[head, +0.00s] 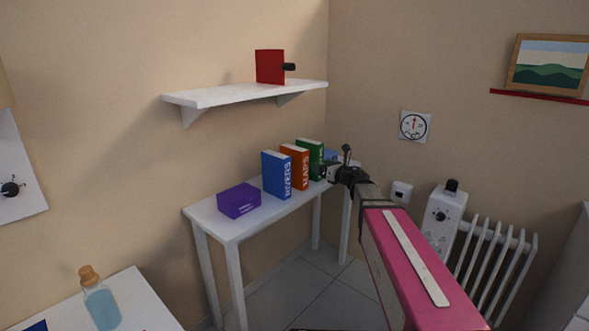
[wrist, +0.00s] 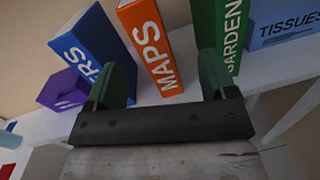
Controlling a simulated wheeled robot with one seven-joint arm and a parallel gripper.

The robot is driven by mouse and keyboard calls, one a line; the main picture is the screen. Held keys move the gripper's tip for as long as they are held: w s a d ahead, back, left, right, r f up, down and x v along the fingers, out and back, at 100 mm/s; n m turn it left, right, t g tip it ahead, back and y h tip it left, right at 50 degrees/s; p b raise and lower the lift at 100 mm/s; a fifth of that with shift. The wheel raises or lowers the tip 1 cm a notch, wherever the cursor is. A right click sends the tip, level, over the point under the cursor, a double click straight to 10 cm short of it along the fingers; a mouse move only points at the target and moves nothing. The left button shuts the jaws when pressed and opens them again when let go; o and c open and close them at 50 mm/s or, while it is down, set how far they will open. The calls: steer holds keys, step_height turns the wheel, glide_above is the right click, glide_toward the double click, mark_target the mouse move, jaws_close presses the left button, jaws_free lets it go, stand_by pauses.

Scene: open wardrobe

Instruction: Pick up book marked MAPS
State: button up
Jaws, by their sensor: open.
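The orange book marked MAPS (head: 301,170) stands upright on a white table, between a blue book marked RIVERS (head: 276,174) and a green book (head: 316,158). In the wrist view the MAPS book (wrist: 152,45) shows its lettered spine towards me. My gripper (wrist: 166,64) is open and empty, with its two fingers framing the MAPS spine in the picture. The left finger covers part of the blue book and the right finger covers part of the green book. I cannot tell how far the fingertips are from the spine. In the head view my gripper (head: 332,172) is by the green book.
A purple box (head: 239,201) lies on the white table (head: 230,228), left of the books. A blue tissue box (wrist: 285,25) stands right of the green book. A white shelf (head: 225,95) with a red object (head: 269,67) hangs above. A radiator (head: 495,262) stands at right.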

mark_target(305, 162)
steer(key=w+a+n, duration=0.1)
steer(key=a, duration=0.1)
steer(key=w+a+n+g, duration=0.1)
steer(key=a, duration=0.1)
steer(key=w+a+y, duration=0.1)
steer(key=a, duration=0.1)
steer(key=shift+r+n+g, duration=0.1)
steer(key=shift+n+g, duration=0.3)
steer(key=shift+w+x, duration=0.25)
steer(key=shift+x, duration=2.3)
steer(key=shift+d, duration=0.2)
steer(key=c, duration=1.3)
